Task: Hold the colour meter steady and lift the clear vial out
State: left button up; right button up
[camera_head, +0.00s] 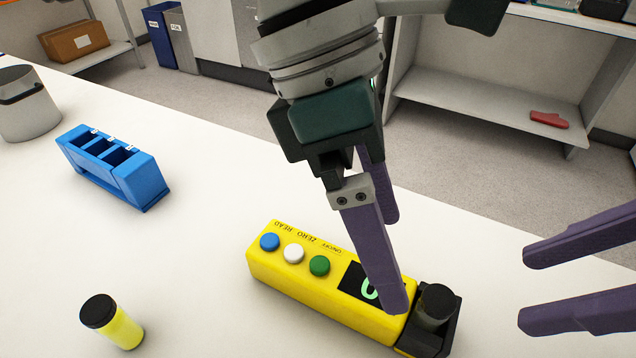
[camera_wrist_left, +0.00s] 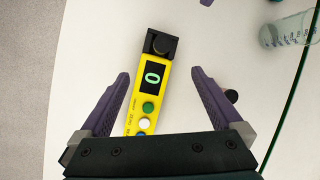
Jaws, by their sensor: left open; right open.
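The yellow colour meter (camera_head: 300,285) lies on the white table, with blue, white and green buttons and a display; in the left wrist view (camera_wrist_left: 152,98) the display reads 0. A black-capped vial (camera_head: 436,302) stands in the black holder (camera_head: 448,335) at its right end; its cap also shows in the left wrist view (camera_wrist_left: 162,43), its lower body hidden. My left gripper (camera_head: 392,264) is open over the meter, one finger on each side in its wrist view; contact cannot be told. My right gripper (camera_head: 528,288) is open and empty, right of the holder.
A vial of yellow liquid (camera_head: 126,330) with a black cap stands left of the meter. A blue rack (camera_head: 143,180) with labelled slots and a grey container (camera_head: 30,120) are further back left. A clear glass vessel (camera_wrist_left: 285,32) shows in the left wrist view.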

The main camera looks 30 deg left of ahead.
aim_at(315, 256)
pick_arm(q)
jog(key=a+m+y, duration=0.1)
jog(key=a, duration=0.1)
jog(key=a+m+y, duration=0.3)
jog(key=a+y, duration=0.1)
jog(key=shift+f, duration=0.25)
jog(key=shift+a+f, duration=0.1)
jog(key=shift+f, duration=0.3)
notch_tip(315, 256, down, 9)
jog(key=shift+r, duration=0.1)
grip_shut()
dwell(0.7)
